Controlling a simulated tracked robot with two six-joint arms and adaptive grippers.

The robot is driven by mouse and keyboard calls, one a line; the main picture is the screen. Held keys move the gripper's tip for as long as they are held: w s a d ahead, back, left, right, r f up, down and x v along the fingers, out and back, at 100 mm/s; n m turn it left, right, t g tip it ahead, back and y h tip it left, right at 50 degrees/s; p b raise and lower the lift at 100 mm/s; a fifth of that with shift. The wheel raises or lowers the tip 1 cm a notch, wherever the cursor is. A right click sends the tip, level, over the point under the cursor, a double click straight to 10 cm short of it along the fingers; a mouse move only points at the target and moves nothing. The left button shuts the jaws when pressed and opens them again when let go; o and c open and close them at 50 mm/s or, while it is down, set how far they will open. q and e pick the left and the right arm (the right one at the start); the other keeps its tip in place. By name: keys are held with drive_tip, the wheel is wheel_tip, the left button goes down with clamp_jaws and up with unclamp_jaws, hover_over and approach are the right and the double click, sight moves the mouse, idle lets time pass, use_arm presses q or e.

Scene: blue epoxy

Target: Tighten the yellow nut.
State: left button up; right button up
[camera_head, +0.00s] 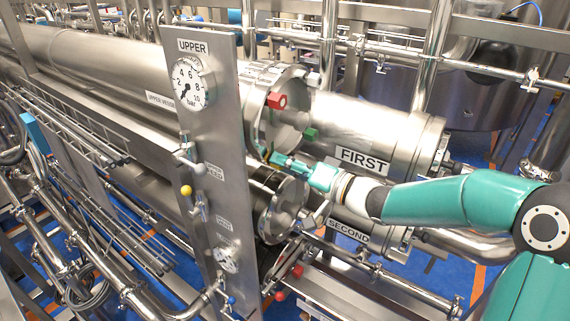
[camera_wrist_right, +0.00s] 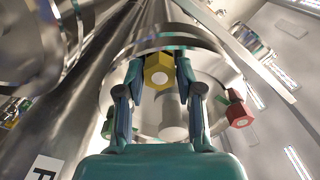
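The yellow nut (camera_wrist_right: 158,71) is a hexagon with a pale round centre. In the right wrist view it stands between the two fingertips of my right gripper (camera_wrist_right: 160,80). The fingers lie along both its sides with little or no gap, and appear shut on it. In the head view, my right gripper (camera_head: 287,162) reaches in from the right to the flange below the green nut, and it hides the yellow nut there. My left gripper is not in view.
A red nut (camera_head: 277,101) and a green nut (camera_head: 311,133) sit on the same steel flange. The FIRST vessel (camera_head: 365,125) lies just above my right arm, the SECOND vessel (camera_head: 350,228) below. The gauge panel (camera_head: 212,130) stands close on the left.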

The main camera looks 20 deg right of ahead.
drive_tip(key=shift+o, duration=0.9)
drive_tip(key=shift+s+d, duration=0.1)
drive_tip(key=shift+v, duration=2.9)
